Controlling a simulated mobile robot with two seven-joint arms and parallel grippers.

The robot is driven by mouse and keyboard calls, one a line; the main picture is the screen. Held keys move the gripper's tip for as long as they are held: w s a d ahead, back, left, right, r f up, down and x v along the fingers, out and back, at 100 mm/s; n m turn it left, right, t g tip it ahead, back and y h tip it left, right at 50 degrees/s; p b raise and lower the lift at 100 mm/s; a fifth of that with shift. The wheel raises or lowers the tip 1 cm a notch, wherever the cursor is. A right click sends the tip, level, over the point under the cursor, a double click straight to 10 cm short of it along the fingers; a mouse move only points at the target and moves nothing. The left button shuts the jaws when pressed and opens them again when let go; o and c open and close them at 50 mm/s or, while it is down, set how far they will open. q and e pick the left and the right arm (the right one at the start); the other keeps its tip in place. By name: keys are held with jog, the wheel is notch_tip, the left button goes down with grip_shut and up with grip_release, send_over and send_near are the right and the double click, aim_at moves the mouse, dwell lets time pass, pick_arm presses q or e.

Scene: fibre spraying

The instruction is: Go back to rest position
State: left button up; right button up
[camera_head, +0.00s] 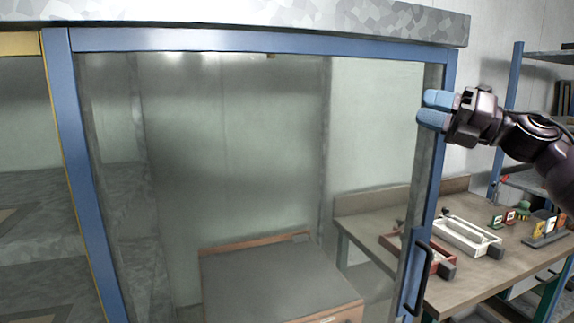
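My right gripper (432,108) is at the upper right, its arm coming in from the right edge. Its two blue fingertips lie close together, pointing left, with nothing seen between them. In the picture they overlap the right upright of a blue-framed glass door (250,42). I cannot tell whether they touch it. The door's black handle (417,278) is well below the gripper, apart from it. My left gripper is not in view.
A workbench (480,280) with a white tray (467,237), a red tray (405,247) and small coloured items stands at the right. A blue-post shelf (506,120) is behind it. A low grey-topped table (270,280) shows through the glass. Grey shelves (35,225) are at the left.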

jog(key=s+f+m+t+h, duration=0.2)
jog(key=f+m+t+h, duration=0.2)
jog(key=f+m, duration=1.05)
jog(key=s+f+m+t+h, duration=0.35)
jog(key=f+m, duration=0.35)
jog(key=f, duration=1.5)
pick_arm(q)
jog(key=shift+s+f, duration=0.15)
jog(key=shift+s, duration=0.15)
pick_arm(e)
jog(key=s+f+m+g+h, duration=0.2)
jog(key=s+f+m+h, duration=0.3)
jog(key=s+f, duration=0.8)
jog(key=s+d+f+m+g+h, duration=0.1)
jog(key=s+f+m+g+h, duration=0.2)
jog(key=s+f+m, duration=0.8)
notch_tip(320, 180, down, 4)
jog(key=s+h, duration=0.2)
jog(key=shift+s+d+r+g+h, duration=0.15)
jog(key=shift+d+r+g+h, duration=0.1)
jog(key=shift+g+h, duration=0.1)
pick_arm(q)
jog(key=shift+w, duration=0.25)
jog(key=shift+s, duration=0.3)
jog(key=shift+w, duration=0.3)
